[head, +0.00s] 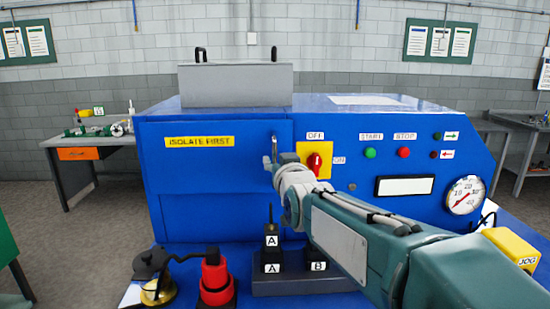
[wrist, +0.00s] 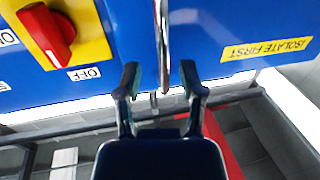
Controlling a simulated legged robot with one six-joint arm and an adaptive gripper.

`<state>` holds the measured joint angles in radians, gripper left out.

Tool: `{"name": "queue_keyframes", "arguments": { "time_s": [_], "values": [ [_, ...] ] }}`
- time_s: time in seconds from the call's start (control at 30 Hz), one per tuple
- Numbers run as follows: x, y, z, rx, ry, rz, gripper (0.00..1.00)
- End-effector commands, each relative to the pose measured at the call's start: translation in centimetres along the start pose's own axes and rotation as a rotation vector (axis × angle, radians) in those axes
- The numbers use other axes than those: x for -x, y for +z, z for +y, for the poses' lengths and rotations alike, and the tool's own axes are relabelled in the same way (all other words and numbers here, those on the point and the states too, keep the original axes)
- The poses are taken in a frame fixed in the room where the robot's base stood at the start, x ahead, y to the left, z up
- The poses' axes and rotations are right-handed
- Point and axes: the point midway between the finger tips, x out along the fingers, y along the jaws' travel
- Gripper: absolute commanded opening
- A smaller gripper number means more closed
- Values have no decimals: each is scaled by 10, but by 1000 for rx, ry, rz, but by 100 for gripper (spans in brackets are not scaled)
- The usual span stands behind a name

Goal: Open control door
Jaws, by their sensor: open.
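The blue control door (head: 215,190) is on the left of the machine front, with a yellow "ISOLATE FIRST" label (head: 199,142). It looks shut and flush. A vertical metal handle (head: 274,143) is at its right edge; it also shows in the wrist view (wrist: 160,35), where the picture is upside down. My gripper (wrist: 159,75) is open, its dark fingers on either side of the handle's line, with visible gaps. I cannot tell how deep the handle lies between them. In the head view my wrist partly hides the door edge.
A red rotary switch (head: 315,163) on a yellow plate is just right of the handle; its knob appears turned toward OFF. Start (head: 370,153) and stop (head: 404,152) buttons are further right. A red-topped part (head: 214,275) and dark blocks marked A and B stand in front, below.

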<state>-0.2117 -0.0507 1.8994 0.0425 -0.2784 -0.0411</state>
Motion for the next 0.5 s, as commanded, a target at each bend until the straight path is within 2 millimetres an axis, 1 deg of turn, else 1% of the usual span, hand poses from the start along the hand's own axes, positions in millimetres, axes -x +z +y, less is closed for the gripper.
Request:
{"name": "queue_keyframes", "arguments": {
  "time_s": [0.03,0.2,0.5],
  "values": [
    [-8,0,0,0,0,-1,51],
    [-22,0,0,0,0,-1,51],
    [-25,-1,1,-2,0,0,51]
  ]
}}
